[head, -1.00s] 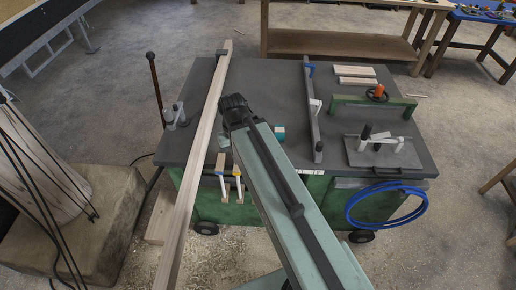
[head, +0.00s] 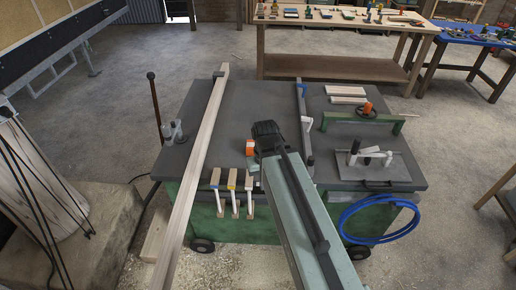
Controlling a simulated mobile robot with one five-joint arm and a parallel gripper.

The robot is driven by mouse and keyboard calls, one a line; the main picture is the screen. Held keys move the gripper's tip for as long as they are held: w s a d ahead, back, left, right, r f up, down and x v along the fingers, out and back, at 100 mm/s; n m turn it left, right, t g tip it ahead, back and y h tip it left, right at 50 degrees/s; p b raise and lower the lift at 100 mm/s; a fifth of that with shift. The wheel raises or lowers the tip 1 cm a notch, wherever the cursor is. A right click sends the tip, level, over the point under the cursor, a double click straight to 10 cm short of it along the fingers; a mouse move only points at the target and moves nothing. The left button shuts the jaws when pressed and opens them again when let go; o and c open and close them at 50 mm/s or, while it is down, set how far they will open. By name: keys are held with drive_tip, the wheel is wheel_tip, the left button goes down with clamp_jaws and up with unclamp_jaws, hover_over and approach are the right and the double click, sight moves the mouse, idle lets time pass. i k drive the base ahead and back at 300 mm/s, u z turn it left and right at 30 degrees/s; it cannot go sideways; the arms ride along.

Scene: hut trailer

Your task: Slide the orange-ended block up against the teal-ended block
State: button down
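On the dark bench top (head: 250,100), the orange end of a block (head: 251,147) shows just left of my gripper (head: 265,131). The rest of that block is hidden behind my gripper and arm. My gripper is a black end seen from behind, over the front middle of the bench. Its fingertips are hidden, so I cannot tell whether it is open, or whether it touches the orange-ended block.
A long timber (head: 202,130) lies along the left of the bench and overhangs its front. A grey rail (head: 300,105) stands right of my gripper. A green bar clamp (head: 350,117) and a toggle-clamp plate (head: 375,165) are at right. Wooden-handled tools (head: 232,180) line the front edge.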

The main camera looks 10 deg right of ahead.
sight(250, 144)
drive_tip(key=z, duration=0.1)
drive_tip(key=i, duration=1)
drive_tip(key=u, duration=1.55)
drive_tip(key=k, duration=0.2)
drive_tip(key=u, duration=0.4)
